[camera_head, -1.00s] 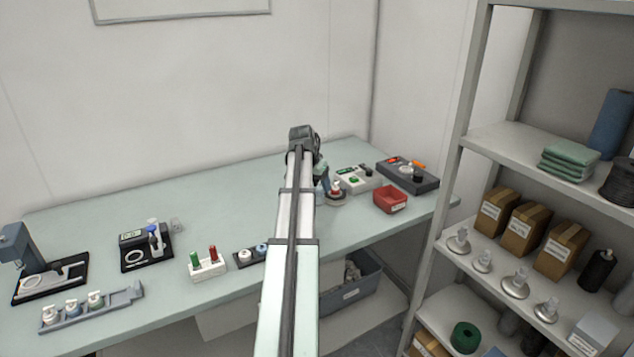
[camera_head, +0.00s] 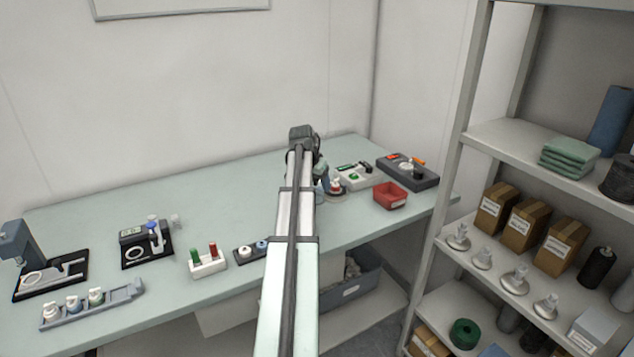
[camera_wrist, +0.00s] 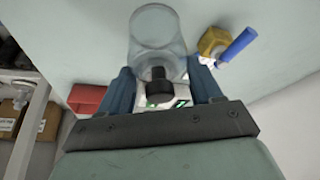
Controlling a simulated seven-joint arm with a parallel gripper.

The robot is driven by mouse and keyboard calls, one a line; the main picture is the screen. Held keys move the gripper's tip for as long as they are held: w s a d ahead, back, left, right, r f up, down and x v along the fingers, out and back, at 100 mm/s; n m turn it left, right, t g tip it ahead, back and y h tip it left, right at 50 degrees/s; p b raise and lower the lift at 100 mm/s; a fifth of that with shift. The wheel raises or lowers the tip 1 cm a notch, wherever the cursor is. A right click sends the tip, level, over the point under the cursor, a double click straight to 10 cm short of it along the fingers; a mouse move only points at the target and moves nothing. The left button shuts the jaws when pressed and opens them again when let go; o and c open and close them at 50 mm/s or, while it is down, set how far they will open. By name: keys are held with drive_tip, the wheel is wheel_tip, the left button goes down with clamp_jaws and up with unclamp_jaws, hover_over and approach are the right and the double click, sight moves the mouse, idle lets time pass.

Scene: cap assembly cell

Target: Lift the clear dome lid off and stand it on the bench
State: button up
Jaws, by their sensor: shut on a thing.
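The clear dome lid (camera_wrist: 157,32) shows in the wrist view as a see-through cup with a black knob (camera_wrist: 157,88) on the near side. My gripper (camera_wrist: 161,84) has its two blue fingers on either side of the knob and is shut on the lid there. In the head view my gripper (camera_head: 324,181) is over the right part of the bench, largely behind my own arm. The lid is not clear in that view, and I cannot tell its height above the bench.
A yellow piece with a blue cylinder (camera_wrist: 238,46) lies beside the lid in the wrist view. The bench (camera_head: 110,205) has bare room left of my arm.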

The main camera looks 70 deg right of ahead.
drive_tip(key=shift+f, duration=0.1)
drive_tip(key=shift+f, duration=0.7)
drive_tip(key=shift+f, duration=0.15)
drive_tip(key=shift+f, duration=0.25)
drive_tip(key=shift+f, duration=0.25)
idle(1.1)
drive_tip(key=o, duration=1.2)
drive_tip(key=shift+r, duration=3.55)
